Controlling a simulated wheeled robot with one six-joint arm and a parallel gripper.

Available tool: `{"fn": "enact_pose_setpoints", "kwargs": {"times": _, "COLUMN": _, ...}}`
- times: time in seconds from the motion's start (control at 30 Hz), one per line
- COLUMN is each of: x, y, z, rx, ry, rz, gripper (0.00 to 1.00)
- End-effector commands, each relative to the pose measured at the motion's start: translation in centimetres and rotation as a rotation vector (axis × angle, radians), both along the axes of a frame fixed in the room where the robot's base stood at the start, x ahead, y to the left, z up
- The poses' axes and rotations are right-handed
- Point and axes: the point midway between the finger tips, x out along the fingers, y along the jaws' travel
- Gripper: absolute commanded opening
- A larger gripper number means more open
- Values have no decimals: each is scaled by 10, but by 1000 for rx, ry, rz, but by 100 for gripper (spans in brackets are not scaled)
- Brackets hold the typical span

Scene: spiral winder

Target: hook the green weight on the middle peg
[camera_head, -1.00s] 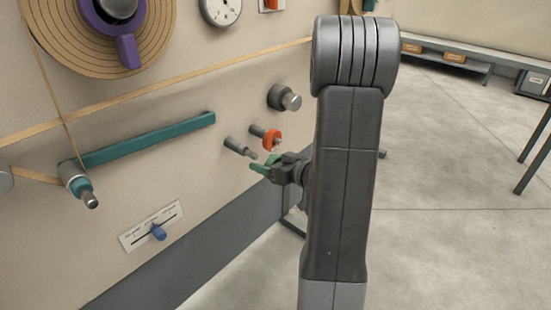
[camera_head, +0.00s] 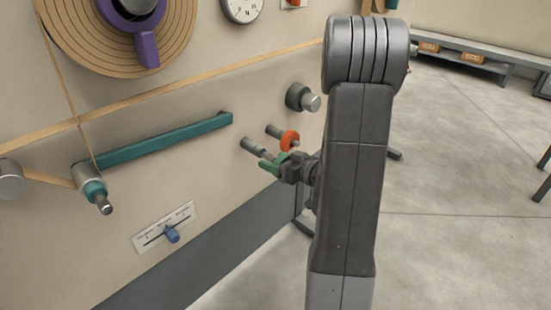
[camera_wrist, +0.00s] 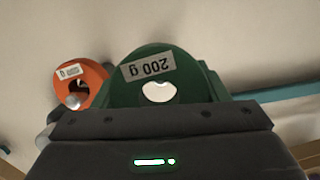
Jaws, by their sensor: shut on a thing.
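The green weight (camera_head: 270,165), a flat ring labelled 200 g, is in my gripper (camera_head: 287,167), which is shut on it near the wall panel. In the wrist view the weight (camera_wrist: 190,83) stands just beyond the dark gripper (camera_wrist: 155,118); its hole shows a bright patch that I cannot identify. A bare grey peg (camera_head: 253,147) sticks out of the panel, its tip close to the weight's upper edge. I cannot tell whether the tip is in the hole. A second peg (camera_head: 273,131) carries an orange weight (camera_head: 290,141), also in the wrist view (camera_wrist: 92,78). No third peg is clearly visible; my arm hides part of the panel.
A metal knob (camera_head: 303,98) sits above the pegs. A teal bar (camera_head: 165,137) and a roller (camera_head: 92,188) are to the left, with a tan band (camera_head: 200,79) running above. A slider plate (camera_head: 163,227) is below. Open floor lies right.

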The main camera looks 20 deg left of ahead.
Motion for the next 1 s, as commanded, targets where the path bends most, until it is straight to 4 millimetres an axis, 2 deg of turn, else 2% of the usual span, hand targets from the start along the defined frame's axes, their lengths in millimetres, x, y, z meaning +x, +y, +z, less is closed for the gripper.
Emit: {"fn": "enact_pose_setpoints", "kwargs": {"times": 1.0, "x": 27, "y": 67, "z": -1, "rx": 1, "ry": -1, "rz": 1, "gripper": 0}}
